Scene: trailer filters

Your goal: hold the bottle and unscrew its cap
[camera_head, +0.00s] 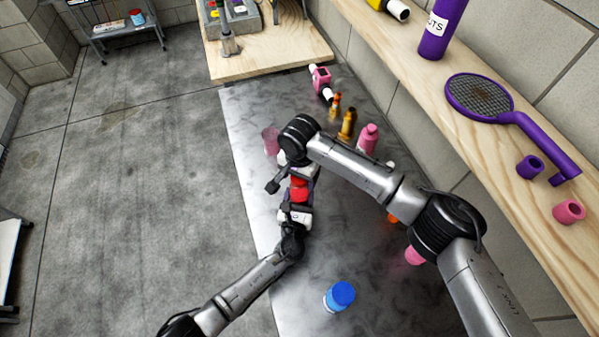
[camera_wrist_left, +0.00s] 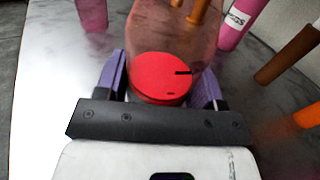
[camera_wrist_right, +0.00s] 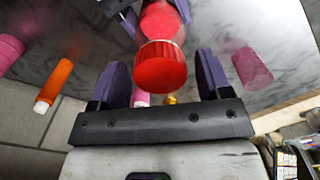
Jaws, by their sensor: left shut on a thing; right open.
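The red bottle (camera_head: 299,188) is held above the metal table between my two grippers. My left gripper (camera_head: 296,207) is shut on it; in the left wrist view a red round part (camera_wrist_left: 160,76) sits between the purple fingers, and I cannot tell which end it is. In the right wrist view the red bottle body (camera_wrist_right: 160,20) shows at the top, with the ribbed red cap (camera_wrist_right: 160,66) in front of it. My right gripper (camera_wrist_right: 162,75) is open, its purple fingers on either side of the cap with gaps visible. In the head view the right arm partly hides it.
A blue bottle (camera_head: 338,297) stands on the metal table (camera_head: 300,315) at the front. A translucent pink cup (camera_head: 270,141), a pink bottle (camera_head: 367,138) and an amber bottle (camera_head: 347,125) stand farther back. A wooden shelf (camera_head: 420,68) runs along the right wall.

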